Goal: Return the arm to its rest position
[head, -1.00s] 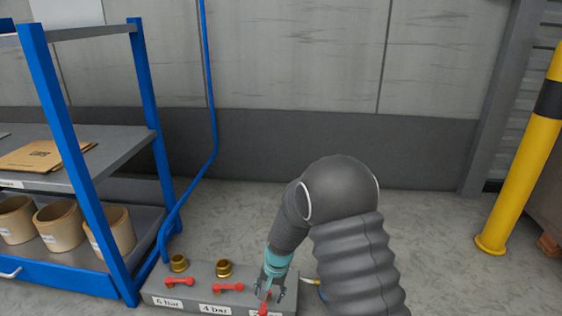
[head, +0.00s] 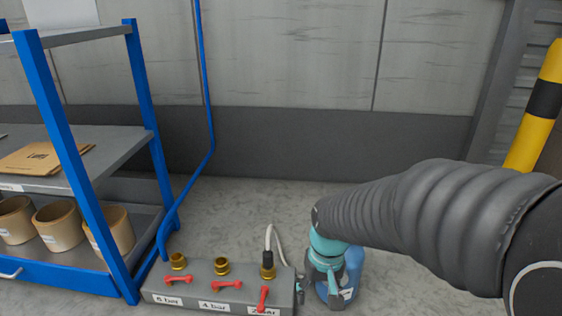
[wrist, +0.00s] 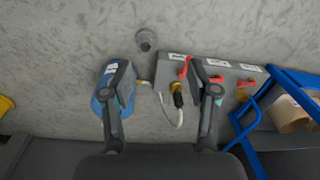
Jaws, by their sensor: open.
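My arm reaches in from the right in the head view. My gripper (head: 325,290) hangs just right of the grey valve block, pointing down. In the wrist view my gripper (wrist: 160,92) has its two fingers wide apart with nothing between them. The valve block (head: 225,287) carries brass ports and red handles above labels; it also shows in the wrist view (wrist: 235,75). A black plug with a pale hose (head: 268,258) sits on the 2 bar port.
A blue-framed shelf (head: 75,165) with cardboard and tan pots (head: 58,225) stands at the left. A blue pipe (head: 208,100) runs down beside it. A yellow and black post (head: 540,110) stands at the right. Bare floor (head: 290,200) lies behind the block.

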